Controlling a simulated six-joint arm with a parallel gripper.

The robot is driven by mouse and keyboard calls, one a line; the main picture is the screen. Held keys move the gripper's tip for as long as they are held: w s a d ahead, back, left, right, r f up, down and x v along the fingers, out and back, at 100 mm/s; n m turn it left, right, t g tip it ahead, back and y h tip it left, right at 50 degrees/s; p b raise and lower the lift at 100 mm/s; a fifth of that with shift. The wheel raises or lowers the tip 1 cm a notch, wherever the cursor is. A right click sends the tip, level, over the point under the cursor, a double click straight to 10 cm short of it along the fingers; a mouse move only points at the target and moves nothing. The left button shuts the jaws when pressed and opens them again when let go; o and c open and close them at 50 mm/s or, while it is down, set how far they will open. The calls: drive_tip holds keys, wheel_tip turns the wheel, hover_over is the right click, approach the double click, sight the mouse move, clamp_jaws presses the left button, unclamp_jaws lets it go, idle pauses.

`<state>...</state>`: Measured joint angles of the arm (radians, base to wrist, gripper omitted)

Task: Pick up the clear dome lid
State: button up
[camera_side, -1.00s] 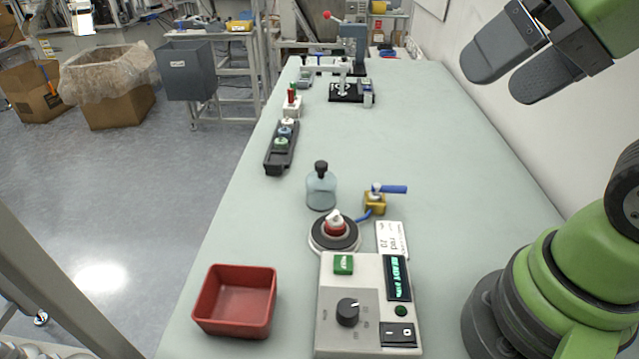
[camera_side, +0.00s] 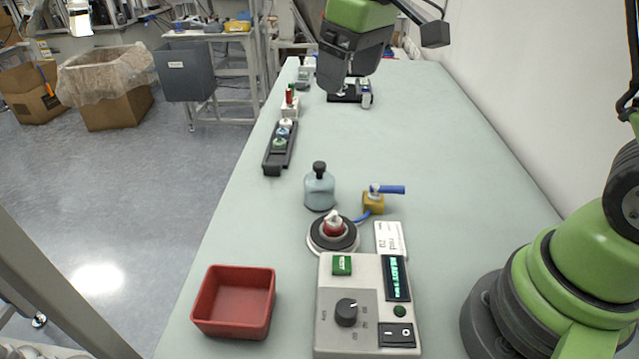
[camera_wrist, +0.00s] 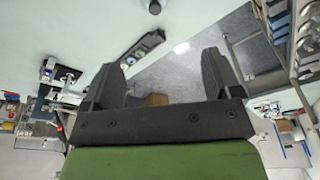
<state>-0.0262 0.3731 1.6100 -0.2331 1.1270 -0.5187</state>
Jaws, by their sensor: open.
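The clear dome lid (camera_side: 319,191) is a bluish, see-through dome with a black knob on top. It stands upright on the pale green table in the side view, just behind the round black-and-white fixture (camera_side: 333,236). My gripper (camera_side: 350,77) is in the air over the far part of the table, well behind and above the lid, and not touching it. In the wrist view the two dark fingers (camera_wrist: 160,75) are spread apart with nothing between them. A small dark round thing at the top edge of that view may be the lid's knob; I cannot tell.
A control box (camera_side: 368,305) stands in front, with a red bin (camera_side: 235,301) to its left. A blue-handled brass valve (camera_side: 374,200) is right of the lid. A black cap tray (camera_side: 280,150) lies along the left edge. The table's right middle is clear.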

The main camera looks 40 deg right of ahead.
sight(320, 164)
drive_tip(key=w+f+n, duration=0.1)
drive_tip(key=w+f, duration=0.1)
drive_tip(key=f, duration=0.1)
drive_tip(key=w+f+g, duration=0.1)
drive_tip(key=f, duration=0.2)
drive_tip(key=w+f+n+g, duration=0.1)
drive_tip(key=w+f, duration=0.1)
drive_tip(key=f, duration=0.2)
drive_tip(key=shift+w+d+n+h, duration=0.15)
drive_tip(key=shift+w+n+h, duration=0.15)
drive_tip(key=shift+h, duration=0.1)
wheel_tip(320, 164, down, 6)
drive_tip(key=shift+w+r, duration=0.15)
drive_tip(key=f, duration=0.5)
drive_tip(key=shift+a+f, duration=0.35)
drive_tip(key=shift+c, duration=0.2)
drive_tip(key=c, duration=0.8)
